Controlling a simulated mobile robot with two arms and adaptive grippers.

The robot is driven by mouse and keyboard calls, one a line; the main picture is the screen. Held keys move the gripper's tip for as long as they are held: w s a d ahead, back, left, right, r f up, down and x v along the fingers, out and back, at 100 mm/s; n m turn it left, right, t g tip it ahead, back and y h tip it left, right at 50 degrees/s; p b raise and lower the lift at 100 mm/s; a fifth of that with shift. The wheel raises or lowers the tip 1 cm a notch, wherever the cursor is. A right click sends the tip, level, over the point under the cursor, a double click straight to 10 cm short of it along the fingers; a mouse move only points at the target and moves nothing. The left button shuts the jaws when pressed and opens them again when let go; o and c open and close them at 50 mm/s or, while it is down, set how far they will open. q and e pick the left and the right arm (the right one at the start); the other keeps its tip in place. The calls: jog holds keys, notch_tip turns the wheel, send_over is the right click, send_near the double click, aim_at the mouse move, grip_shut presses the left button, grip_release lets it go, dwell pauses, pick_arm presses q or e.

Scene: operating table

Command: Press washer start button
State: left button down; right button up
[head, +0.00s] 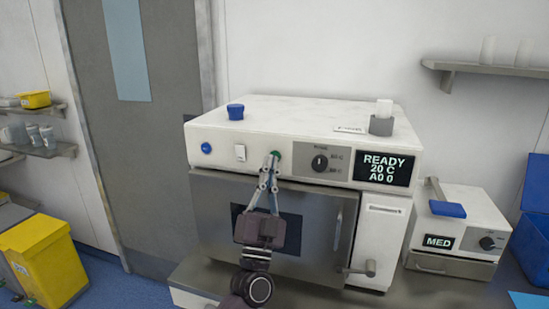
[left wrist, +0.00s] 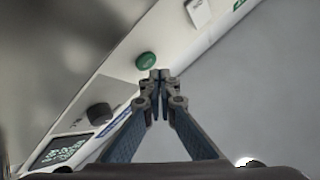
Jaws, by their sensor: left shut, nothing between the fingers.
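The washer (head: 297,118) is a white box with a grey front door (head: 318,222) that looks closed. Its display (head: 384,169) reads READY, 20 C, A0 0. A green button (head: 278,153) sits on the front panel, between a white switch (head: 240,153) and a dark knob (head: 320,163). My left gripper (head: 271,160) is shut and empty, its tips right by the green button and partly covering it. In the left wrist view the green button (left wrist: 146,60) shows just up and left of the fingertips (left wrist: 160,75). I cannot tell whether they touch. My right gripper is out of view.
A blue button (head: 206,148) is at the panel's left. A blue cap (head: 235,111) and a grey cup holder (head: 382,124) stand on top. A smaller device reading MED (head: 438,241) stands right. A yellow bin (head: 45,262) is at left.

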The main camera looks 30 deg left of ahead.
pick_arm(q)
jog(key=shift+w+a, duration=0.1)
jog(key=shift+w, duration=0.1)
jog(key=shift+w, duration=0.25)
jog(key=shift+w+a, duration=0.15)
jog(key=shift+w, duration=0.2)
dwell(0.9)
jog(key=shift+s, duration=0.1)
jog(key=shift+s+d+p, duration=0.25)
jog(key=shift+s+p, duration=0.35)
jog(key=shift+s, duration=0.1)
jog(key=s+p, duration=0.1)
jog(key=s, duration=0.1)
jog(key=s+d+p, duration=0.1)
jog(key=s, duration=0.1)
jog(key=shift+s+d, duration=0.15)
jog(key=shift+s, duration=0.25)
